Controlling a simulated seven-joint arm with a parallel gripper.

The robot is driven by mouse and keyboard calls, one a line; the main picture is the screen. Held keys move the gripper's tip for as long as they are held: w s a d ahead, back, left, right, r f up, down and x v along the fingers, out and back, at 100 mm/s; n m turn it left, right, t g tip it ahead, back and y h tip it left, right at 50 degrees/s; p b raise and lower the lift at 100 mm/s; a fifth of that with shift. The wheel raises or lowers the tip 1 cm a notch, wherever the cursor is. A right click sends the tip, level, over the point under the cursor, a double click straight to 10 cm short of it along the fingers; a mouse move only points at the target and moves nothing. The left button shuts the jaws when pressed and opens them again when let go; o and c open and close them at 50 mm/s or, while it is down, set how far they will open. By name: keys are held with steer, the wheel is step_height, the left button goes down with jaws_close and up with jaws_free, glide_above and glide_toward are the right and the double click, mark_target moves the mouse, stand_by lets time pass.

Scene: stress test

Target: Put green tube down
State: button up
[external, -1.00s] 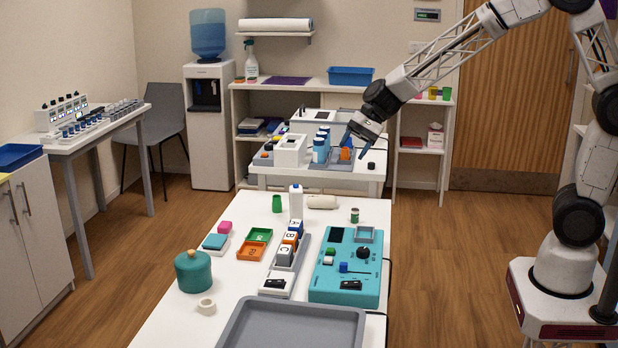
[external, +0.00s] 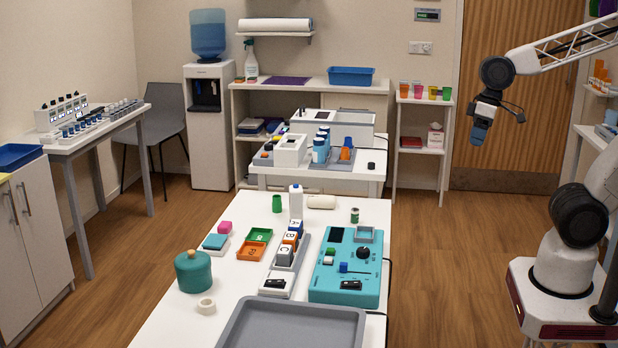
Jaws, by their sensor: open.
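A small green cylinder (external: 277,203), the likeliest green tube, stands upright on the white front table (external: 345,207), near its far left edge. It is too small to tell whether it is hollow. My gripper (external: 480,136) is open and hangs in the air in front of the wooden door, right of and well away from both white tables. Its blue fingers point down, seen side-on, and nothing shows between them.
The front table holds a white bottle (external: 296,201), a teal control box (external: 345,265), a teal pot (external: 193,271) and a grey tray (external: 292,324). A back table (external: 372,170) carries blue bottles (external: 320,148). Floor under my gripper is clear.

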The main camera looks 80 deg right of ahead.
steer(key=s, duration=0.1)
steer(key=s+n, duration=0.1)
steer(key=s, duration=0.1)
steer(key=s+n+h, duration=0.1)
steer(key=shift+s+d+f, duration=0.15)
steer(key=shift+d+f, duration=0.05)
steer(key=shift+d, duration=0.2)
